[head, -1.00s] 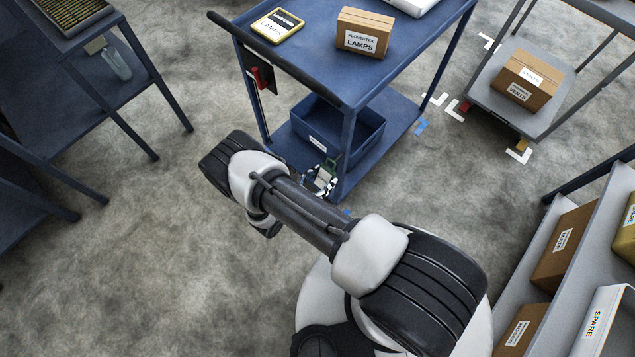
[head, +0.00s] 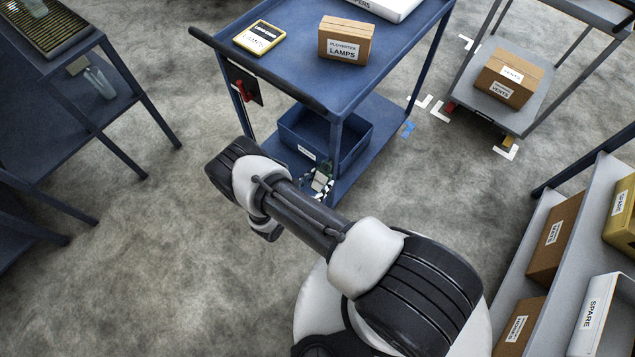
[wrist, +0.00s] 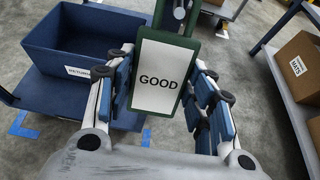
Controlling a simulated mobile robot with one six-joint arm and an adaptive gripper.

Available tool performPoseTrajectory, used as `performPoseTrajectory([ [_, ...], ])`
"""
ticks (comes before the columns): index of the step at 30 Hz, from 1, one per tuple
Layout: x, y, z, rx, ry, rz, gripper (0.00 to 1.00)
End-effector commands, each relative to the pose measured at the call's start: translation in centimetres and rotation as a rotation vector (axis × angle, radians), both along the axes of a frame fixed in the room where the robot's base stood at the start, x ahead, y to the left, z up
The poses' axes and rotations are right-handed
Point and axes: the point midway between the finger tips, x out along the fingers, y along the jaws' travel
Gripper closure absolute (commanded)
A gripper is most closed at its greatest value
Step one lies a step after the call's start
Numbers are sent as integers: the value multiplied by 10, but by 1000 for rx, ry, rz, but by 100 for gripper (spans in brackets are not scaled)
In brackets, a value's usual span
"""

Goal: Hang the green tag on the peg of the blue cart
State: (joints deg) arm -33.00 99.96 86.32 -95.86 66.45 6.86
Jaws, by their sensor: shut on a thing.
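The green tag (wrist: 188,48), with a white face reading GOOD, is upright between the fingers of my gripper (wrist: 166,90) in the wrist view. The fingers are shut on its sides. A round metal part shows at the tag's top edge; I cannot tell whether it belongs to the tag. In the head view the tag (head: 320,179) is small, near the lower shelf of the blue cart (head: 290,75), and my arm partly hides the gripper. A dark panel with a red piece (head: 244,88) is on the cart's left end. I cannot make out the peg.
A blue bin (head: 350,142) stands on the cart's lower shelf. A LAMPS box (head: 345,42) and a yellow-edged sign (head: 260,38) are on top. A grey trolley (head: 520,112) and a shelf with boxes (head: 545,240) are at right. Floor at lower left is clear.

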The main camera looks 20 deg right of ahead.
Motion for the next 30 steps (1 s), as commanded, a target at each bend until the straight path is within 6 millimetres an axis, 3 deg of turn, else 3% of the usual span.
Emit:
performPoseTrajectory([
  [10,0,0,0,0,0,0,74],
  [11,0,0,0,0,0,0,50],
  [12,0,0,0,0,0,0,48],
  [21,0,0,0,0,0,0,28],
  [30,0,0,0,0,0,0,27],
])
